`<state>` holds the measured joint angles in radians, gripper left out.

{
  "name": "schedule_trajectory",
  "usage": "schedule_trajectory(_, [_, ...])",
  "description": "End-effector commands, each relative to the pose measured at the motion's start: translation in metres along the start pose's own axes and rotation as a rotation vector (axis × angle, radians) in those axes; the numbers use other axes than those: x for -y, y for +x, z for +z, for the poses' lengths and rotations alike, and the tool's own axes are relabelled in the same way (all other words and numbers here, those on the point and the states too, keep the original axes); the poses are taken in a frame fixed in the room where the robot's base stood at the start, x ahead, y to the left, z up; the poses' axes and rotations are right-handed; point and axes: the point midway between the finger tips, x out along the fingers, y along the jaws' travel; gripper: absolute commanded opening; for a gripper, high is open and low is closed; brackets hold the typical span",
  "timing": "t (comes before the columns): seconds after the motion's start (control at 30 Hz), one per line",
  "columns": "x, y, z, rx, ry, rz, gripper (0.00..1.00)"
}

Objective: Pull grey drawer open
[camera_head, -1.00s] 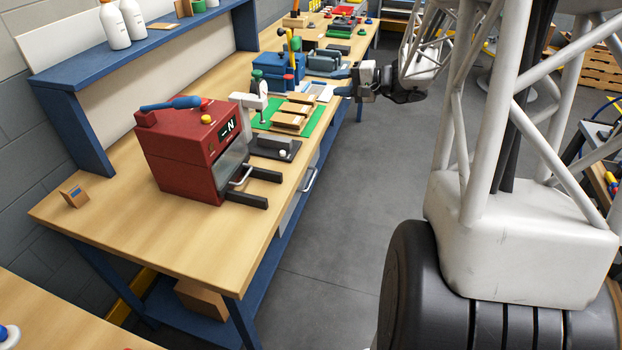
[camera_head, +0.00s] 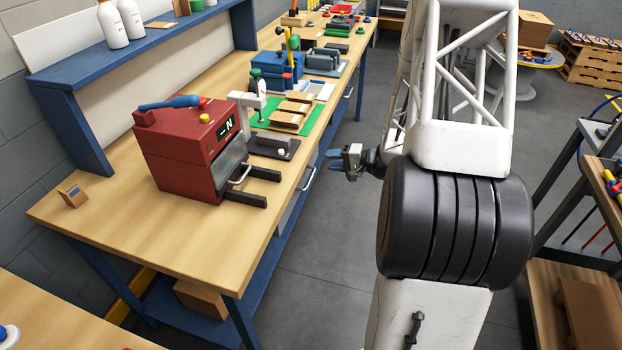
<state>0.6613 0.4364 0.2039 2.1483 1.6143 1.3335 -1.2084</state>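The grey drawer (camera_head: 290,214) is set under the front edge of the wooden workbench. Its front is seen at a steep angle and looks closed. Its pale bar handle (camera_head: 308,180) sticks out on the aisle side. My gripper (camera_head: 334,162) hangs over the aisle to the right of the handle, apart from it. Its bluish fingers point left toward the bench and look spread, with nothing between them.
A red machine (camera_head: 190,150) with two dark rails stands on the workbench (camera_head: 150,235) above the drawer. A green mat (camera_head: 314,118) with wooden blocks lies farther back. Another handle (camera_head: 348,92) shows along the bench. The grey floor (camera_head: 330,260) beside the bench is clear.

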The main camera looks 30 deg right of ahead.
Motion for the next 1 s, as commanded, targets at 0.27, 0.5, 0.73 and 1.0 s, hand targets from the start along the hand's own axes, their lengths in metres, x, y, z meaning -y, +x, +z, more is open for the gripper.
schedule_trajectory(0.27, [-0.058,0.012,0.000,0.001,0.004,0.001,0.36])
schedule_trajectory(0.5, [-0.080,0.017,0.000,0.000,0.001,0.000,0.36])
schedule_trajectory(0.73, [-0.082,0.017,0.000,0.000,0.000,0.000,0.36])
schedule_trajectory(1.0, [-0.082,0.018,0.000,0.000,0.001,0.000,0.36])
